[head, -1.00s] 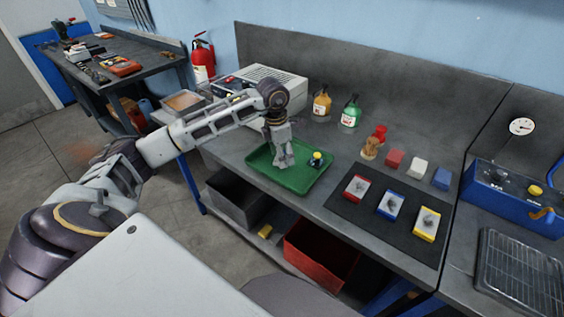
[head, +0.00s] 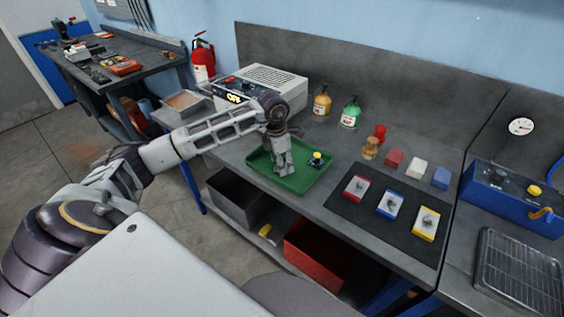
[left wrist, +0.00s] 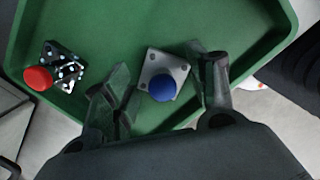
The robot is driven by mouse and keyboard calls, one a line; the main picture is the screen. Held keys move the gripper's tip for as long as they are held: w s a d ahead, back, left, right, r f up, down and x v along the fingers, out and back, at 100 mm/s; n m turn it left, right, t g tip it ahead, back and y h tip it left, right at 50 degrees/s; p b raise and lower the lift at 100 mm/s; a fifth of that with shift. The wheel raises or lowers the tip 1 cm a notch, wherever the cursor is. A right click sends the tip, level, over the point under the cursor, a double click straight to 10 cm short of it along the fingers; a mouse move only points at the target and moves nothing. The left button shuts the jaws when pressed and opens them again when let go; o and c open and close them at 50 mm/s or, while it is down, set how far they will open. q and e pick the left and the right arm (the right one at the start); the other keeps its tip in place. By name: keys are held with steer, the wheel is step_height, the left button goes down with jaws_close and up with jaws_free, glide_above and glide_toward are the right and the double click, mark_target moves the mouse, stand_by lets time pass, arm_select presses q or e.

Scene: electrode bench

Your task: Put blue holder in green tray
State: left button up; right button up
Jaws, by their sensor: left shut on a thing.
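The green tray (head: 300,186) lies on the bench, and my left gripper (head: 282,172) points down into it. In the left wrist view, the blue holder (left wrist: 163,76), a grey square plate with a round blue knob, is between the fingers of my left gripper (left wrist: 166,92), over the floor of the tray (left wrist: 120,25). The gripper is shut on it. I cannot tell whether the plate touches the tray floor. The fingers hide the holder in the head view. My right gripper is not in view.
A yellow-knobbed holder (head: 317,158) is in the tray's right part. The left wrist view shows a red-knobbed holder (left wrist: 52,72) inside the tray. An oven-like box (head: 262,85) and two bottles stand behind.

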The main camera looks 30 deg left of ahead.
arm_select(q)
steer(key=shift+f, duration=0.15)
steer(key=o, duration=1.1)
steer(key=shift+o, duration=1.2)
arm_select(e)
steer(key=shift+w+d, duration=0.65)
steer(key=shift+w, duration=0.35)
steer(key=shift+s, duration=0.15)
